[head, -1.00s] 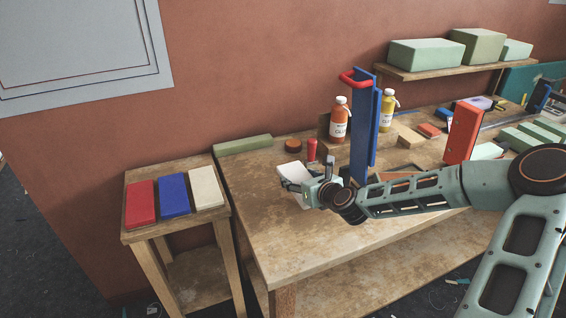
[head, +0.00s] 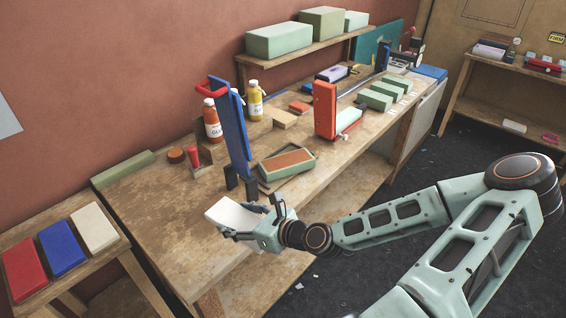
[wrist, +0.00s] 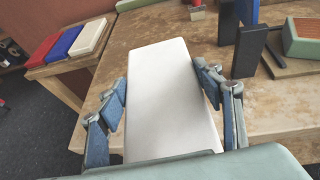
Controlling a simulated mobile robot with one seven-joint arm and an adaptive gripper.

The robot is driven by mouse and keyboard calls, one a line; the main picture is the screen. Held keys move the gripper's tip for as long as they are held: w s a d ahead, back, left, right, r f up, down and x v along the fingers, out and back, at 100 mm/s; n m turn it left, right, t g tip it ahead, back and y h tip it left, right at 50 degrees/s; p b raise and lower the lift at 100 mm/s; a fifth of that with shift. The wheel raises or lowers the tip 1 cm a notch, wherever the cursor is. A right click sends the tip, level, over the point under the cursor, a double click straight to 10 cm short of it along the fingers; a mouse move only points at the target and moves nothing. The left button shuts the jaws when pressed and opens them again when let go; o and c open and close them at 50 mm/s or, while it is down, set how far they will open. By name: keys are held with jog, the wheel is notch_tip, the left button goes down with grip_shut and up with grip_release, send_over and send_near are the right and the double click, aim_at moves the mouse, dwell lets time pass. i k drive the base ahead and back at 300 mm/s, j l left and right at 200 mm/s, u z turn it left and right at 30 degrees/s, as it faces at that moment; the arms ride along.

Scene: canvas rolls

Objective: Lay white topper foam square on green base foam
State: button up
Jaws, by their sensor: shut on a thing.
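My gripper (head: 252,217) is shut on a white foam slab (head: 230,213) and holds it near the front edge of the bench. In the wrist view the slab (wrist: 165,65) stretches away between the two blue-grey fingers (wrist: 162,80), which press on its sides. The green base foam (head: 293,172) has a brownish-orange top.
A tall blue upright tool (head: 233,130) with a red handle stands close behind the slab. Glue bottles (head: 212,122) and an orange upright block (head: 325,110) stand farther back. Several green blocks (head: 375,100) lie at the right. A side table holds red, blue and cream slabs (head: 62,248).

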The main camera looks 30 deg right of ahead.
aim_at(288, 160)
jog(key=l+u, duration=0.15)
jog(key=l, duration=1.15)
jog(key=i+l, duration=0.1)
jog(key=l, duration=0.75)
jog(key=i+l+u, duration=0.1)
jog(key=l, duration=0.35)
